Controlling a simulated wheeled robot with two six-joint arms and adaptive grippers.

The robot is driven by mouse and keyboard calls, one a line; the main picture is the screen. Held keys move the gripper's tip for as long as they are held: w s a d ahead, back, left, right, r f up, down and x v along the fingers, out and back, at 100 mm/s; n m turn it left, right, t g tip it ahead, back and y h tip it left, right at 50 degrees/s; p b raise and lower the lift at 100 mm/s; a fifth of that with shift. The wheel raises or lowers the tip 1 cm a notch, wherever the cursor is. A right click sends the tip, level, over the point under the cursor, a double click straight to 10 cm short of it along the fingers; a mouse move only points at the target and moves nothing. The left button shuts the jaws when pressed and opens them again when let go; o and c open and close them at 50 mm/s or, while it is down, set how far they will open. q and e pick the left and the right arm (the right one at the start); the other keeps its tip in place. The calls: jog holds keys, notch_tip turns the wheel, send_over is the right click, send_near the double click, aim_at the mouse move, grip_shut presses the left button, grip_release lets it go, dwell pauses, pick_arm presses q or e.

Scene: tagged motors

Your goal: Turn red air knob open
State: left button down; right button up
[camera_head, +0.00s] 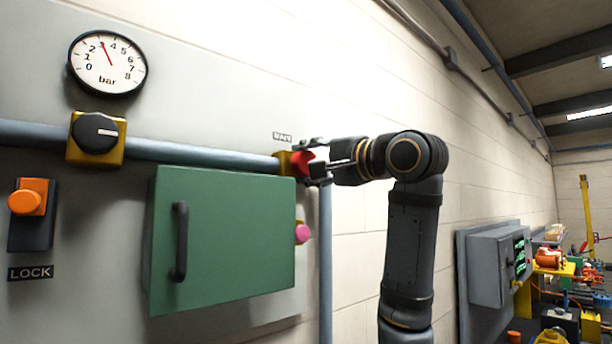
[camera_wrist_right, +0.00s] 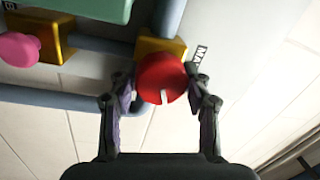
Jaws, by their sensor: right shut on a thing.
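The red air knob (camera_head: 301,162) sits on a yellow block (camera_head: 284,163) at the right end of the upper blue-grey pipe. It also shows in the right wrist view as a round red knob (camera_wrist_right: 161,79) with a pale mark pointing toward the bottom of that picture. My right gripper (camera_head: 314,162) comes in from the right and is shut on the knob, one finger on each side. In the right wrist view the fingers of my right gripper (camera_wrist_right: 160,95) touch or nearly touch the knob's two sides. My left gripper is not in view.
A green cabinet door (camera_head: 225,240) with a dark handle (camera_head: 181,241) stands below and left of the knob. A pink button (camera_head: 302,233) is just below it. A black knob (camera_head: 95,133), a bar gauge (camera_head: 107,64) and an orange button (camera_head: 25,202) are further left.

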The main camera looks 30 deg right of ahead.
jog(key=shift+f+m+h+b, duration=0.2)
jog(key=shift+m+h+b, duration=0.2)
jog(key=shift+m+b, duration=1.6)
jog(key=shift+m+p, duration=0.45)
jog(key=shift+m, duration=0.15)
jog(key=o, duration=1.1)
jog(key=shift+s, duration=0.1)
jog(key=shift+o, duration=0.2)
jog(key=shift+r, duration=0.1)
jog(key=shift+s, duration=0.1)
jog(key=s+d+f, duration=0.1)
jog(key=s, duration=1)
jog(key=shift+s, duration=0.4)
jog(key=shift+f, duration=0.15)
